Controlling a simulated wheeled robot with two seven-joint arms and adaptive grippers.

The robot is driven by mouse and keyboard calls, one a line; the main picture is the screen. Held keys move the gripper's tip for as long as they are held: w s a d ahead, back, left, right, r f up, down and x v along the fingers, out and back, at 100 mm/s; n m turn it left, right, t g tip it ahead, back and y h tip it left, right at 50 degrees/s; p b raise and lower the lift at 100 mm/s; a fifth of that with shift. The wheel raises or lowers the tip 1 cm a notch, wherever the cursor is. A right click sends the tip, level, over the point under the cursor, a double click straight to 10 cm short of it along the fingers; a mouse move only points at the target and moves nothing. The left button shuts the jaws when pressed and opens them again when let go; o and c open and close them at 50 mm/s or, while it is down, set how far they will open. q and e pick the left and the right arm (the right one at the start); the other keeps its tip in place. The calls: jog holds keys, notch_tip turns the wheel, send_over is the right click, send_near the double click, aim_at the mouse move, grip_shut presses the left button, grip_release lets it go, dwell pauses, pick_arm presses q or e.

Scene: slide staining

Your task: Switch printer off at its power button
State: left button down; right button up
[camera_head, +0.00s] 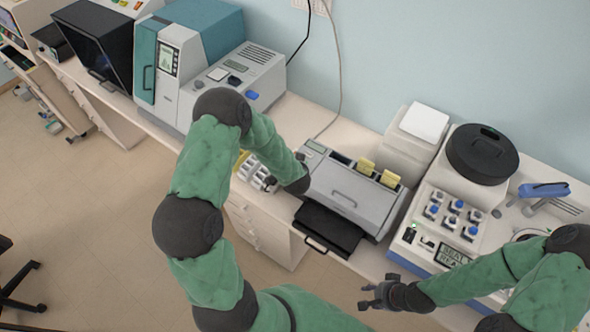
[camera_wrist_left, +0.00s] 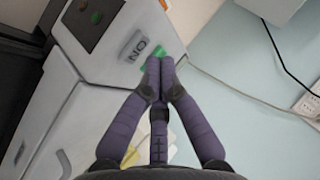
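The printer (camera_head: 352,194) is a grey benchtop unit with a black tray in front and yellow pieces in its top. In the left wrist view its light casing (camera_wrist_left: 75,100) carries a small panel reading "ON" (camera_wrist_left: 138,47) and a green button (camera_wrist_left: 151,73). My left gripper (camera_wrist_left: 158,62) has its fingertips together right at the green button, partly covering it; I cannot tell whether they touch it. In the head view my left forearm reaches down to the printer's left end, and the left fingertips are not clear. My right gripper (camera_head: 372,296) is open and empty, in front of the bench.
Left of the printer stands a teal and grey machine (camera_head: 190,65). A rack of small bottles (camera_head: 256,171) sits between them. To the right are a white device (camera_head: 452,225) with blue-topped knobs and a black round lid (camera_head: 482,153). The wall is close behind.

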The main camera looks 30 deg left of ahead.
pick_arm(q)
jog(key=shift+r+p, duration=2.4)
jog(key=shift+r, duration=0.45)
pick_arm(e)
notch_tip(320, 180, up, 5)
jog(key=shift+r, duration=0.1)
pick_arm(q)
jog(key=shift+f, duration=0.1)
